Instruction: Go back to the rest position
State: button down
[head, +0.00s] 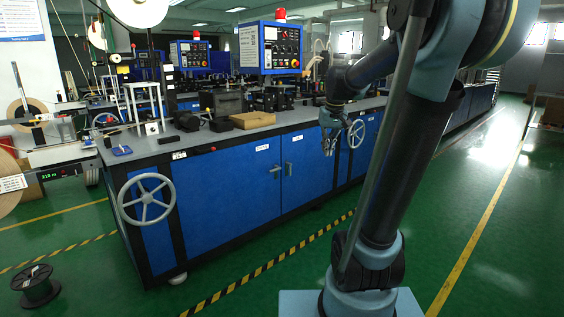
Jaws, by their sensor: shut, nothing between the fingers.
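My arm rises from the bottom right of the head view, bends at the top and reaches down to the left. My gripper (329,147) hangs at its end, pointing down, in front of the blue cabinet's upper edge. It is small in the picture, shut and empty. It appears apart from the workbench (225,139), though its exact distance is hard to judge. No separate object for this task shows.
The workbench carries a cardboard box (252,120) and black machine parts. Handwheels (146,200) stick out from its front. A black spool (36,287) lies on the floor at lower left. The green floor right of my arm (490,215) is clear.

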jog(key=s+d+f+m, duration=0.1)
jog(key=s+f, duration=0.8)
jog(key=s, duration=0.3)
jog(key=s+d+f, duration=0.1)
jog(key=s+f, duration=0.8)
jog(key=s, duration=0.4)
jog(key=shift+s+d+m+g+h, duration=0.25)
jog(key=shift+m+g+h, duration=0.05)
jog(key=shift+m, duration=0.1)
